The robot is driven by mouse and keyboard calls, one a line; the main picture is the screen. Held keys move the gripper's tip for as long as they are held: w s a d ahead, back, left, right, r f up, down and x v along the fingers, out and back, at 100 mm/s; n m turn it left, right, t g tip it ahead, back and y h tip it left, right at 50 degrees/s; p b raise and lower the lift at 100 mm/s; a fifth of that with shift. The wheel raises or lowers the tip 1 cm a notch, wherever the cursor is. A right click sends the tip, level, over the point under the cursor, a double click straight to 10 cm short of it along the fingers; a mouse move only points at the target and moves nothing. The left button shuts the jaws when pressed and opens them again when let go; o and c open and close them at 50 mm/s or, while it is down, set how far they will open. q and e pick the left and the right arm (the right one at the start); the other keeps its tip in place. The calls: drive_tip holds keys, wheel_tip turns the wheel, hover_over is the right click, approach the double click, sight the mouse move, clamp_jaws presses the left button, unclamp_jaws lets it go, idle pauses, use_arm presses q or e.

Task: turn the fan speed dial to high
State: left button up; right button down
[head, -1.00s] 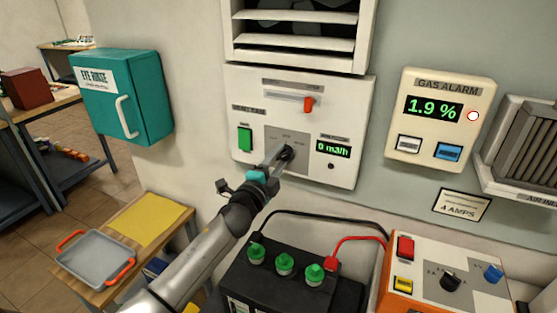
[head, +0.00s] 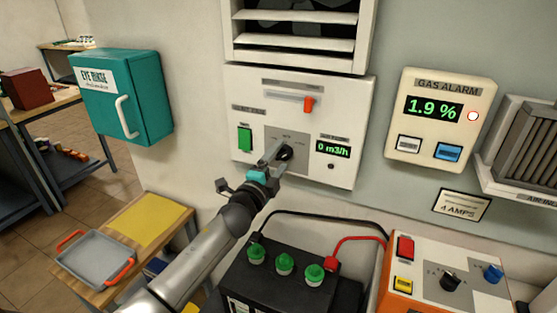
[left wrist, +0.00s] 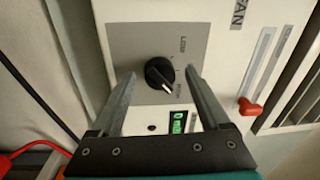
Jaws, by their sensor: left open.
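The black fan speed dial (head: 286,152) sits on a grey plate of the white fan panel (head: 340,110). In the left wrist view the dial (left wrist: 160,73) has a white mark pointing to the lower right. A LOW label shows above right of it; another label below is too small to read. My left gripper (head: 276,152) is open at the dial. Its two fingers (left wrist: 160,76) stand on either side of the dial, with gaps showing; contact cannot be told. The airflow display (head: 333,148) reads 0 m3/h. My right gripper is not in view.
The panel also has a green switch (head: 245,139) and a red slider (head: 308,104). A gas alarm (head: 440,120) reading 1.9 % hangs to the right. Below are a black battery (head: 275,287) with green caps and an orange charger (head: 400,270). A teal eye rinse box (head: 120,95) is left.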

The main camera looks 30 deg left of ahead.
use_arm(q)
drive_tip(key=shift+s, duration=0.1)
drive_tip(key=s+f+b, duration=0.1)
drive_tip(key=s, duration=1.4)
drive_tip(key=shift+d, duration=0.3)
